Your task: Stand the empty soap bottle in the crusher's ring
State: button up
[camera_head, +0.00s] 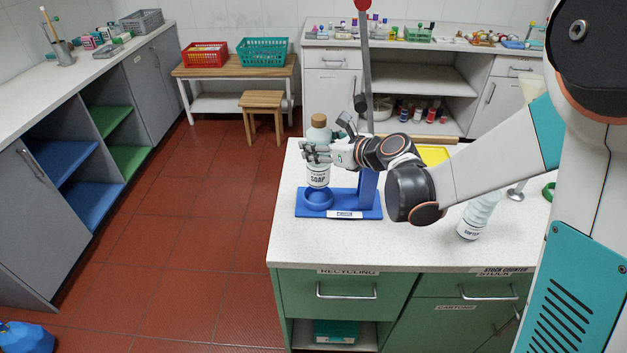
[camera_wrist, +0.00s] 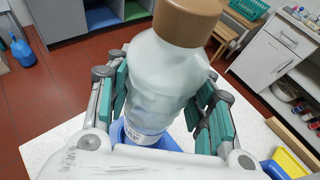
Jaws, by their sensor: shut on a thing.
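The soap bottle (camera_head: 318,179) is pale and translucent with a brown cap and a white label reading SOAP. My gripper (camera_head: 318,152) is shut around its upper body. The bottle is upright in the head view and stands over the blue ring (camera_head: 318,199) of the crusher (camera_head: 352,205). Whether its base is inside the ring or just above it I cannot tell. In the wrist view the bottle (camera_wrist: 165,85) sits between the teal finger pads of my gripper (camera_wrist: 168,105), with blue crusher parts (camera_wrist: 118,132) below. The crusher's lever (camera_head: 366,70) stands raised.
The crusher is on a speckled white counter (camera_head: 420,250) with green drawers. A softener bottle (camera_head: 478,215) stands to the right, near my arm. A yellow tray (camera_head: 433,154) lies behind my arm. Red and green baskets (camera_head: 263,51) are far behind.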

aim_at(318, 168)
notch_tip(318, 168, down, 8)
jog(key=shift+w+r+b, duration=0.1)
jog(key=shift+r+b, duration=0.05)
jog(key=shift+b, duration=0.95)
jog(key=shift+r, duration=0.15)
jog(key=o, duration=0.5)
jog(key=shift+f, duration=0.2)
jog(key=shift+o, duration=0.6)
jog(key=shift+r, duration=0.15)
